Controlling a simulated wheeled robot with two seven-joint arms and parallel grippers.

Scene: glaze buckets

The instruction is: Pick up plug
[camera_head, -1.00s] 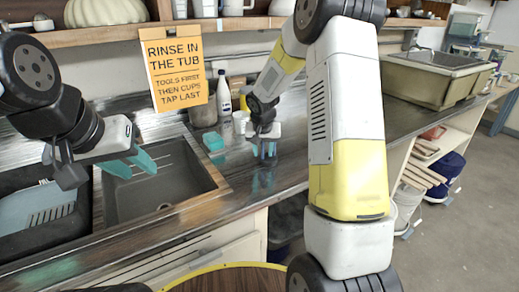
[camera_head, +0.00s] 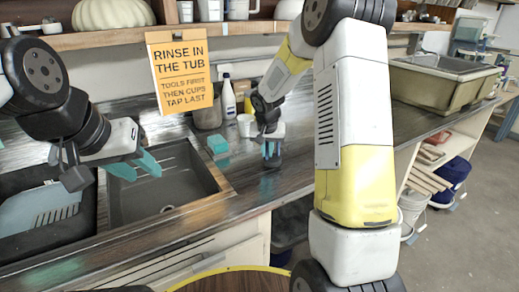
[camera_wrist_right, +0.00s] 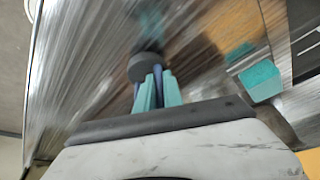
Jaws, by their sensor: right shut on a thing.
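The plug (camera_wrist_right: 146,66) is a dark round piece at the tips of my right gripper (camera_wrist_right: 157,88) in the right wrist view. The teal fingers are shut on it, just above the shiny countertop. In the head view my right gripper (camera_head: 271,158) points down at the counter, right of the sink; the plug is too small to make out there. My left gripper (camera_head: 137,166) is open and empty above the sink basin (camera_head: 190,172), its teal fingers apart.
A teal block (camera_head: 218,144) lies on the counter left of my right gripper, and shows in the wrist view (camera_wrist_right: 261,80). A white bottle (camera_head: 228,97), a jar (camera_head: 207,117) and a white cup (camera_head: 244,125) stand behind. An orange sign (camera_head: 180,70) hangs above the sink.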

